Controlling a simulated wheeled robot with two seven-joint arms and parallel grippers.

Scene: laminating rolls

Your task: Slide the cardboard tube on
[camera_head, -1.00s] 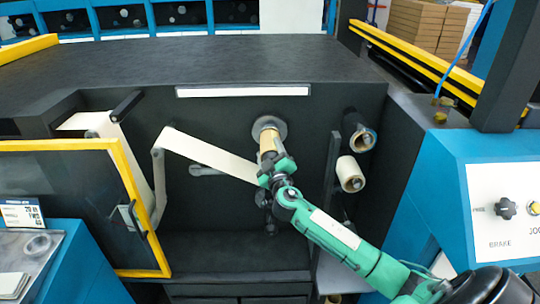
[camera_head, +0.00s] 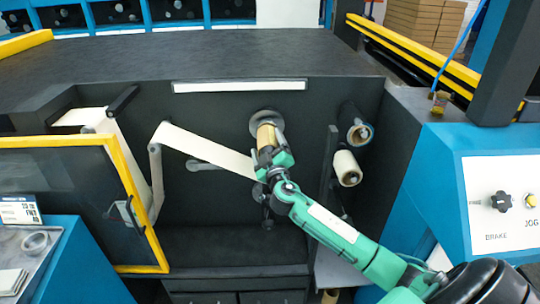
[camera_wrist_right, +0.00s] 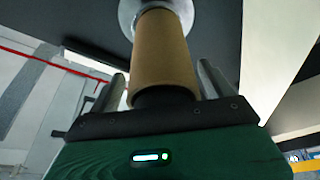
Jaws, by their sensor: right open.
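The brown cardboard tube (camera_head: 266,136) sits on a spindle in the dark machine recess, its far end close to the round grey flange (camera_head: 264,118). In the right wrist view the tube (camera_wrist_right: 162,55) points away from the gripper towards the flange (camera_wrist_right: 137,10). My right gripper (camera_head: 272,158) is at the near end of the tube. Its two fingers (camera_wrist_right: 163,83) stand apart on either side of the tube, with gaps visible. A dark core shows at the tube's near end. My left gripper is not in view.
A pale web (camera_head: 205,150) runs from rollers at left and passes behind my right gripper. Two small rolls, upper (camera_head: 358,132) and lower (camera_head: 346,168), sit to the right beside a dark upright plate. A yellow-framed door (camera_head: 128,190) stands at left.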

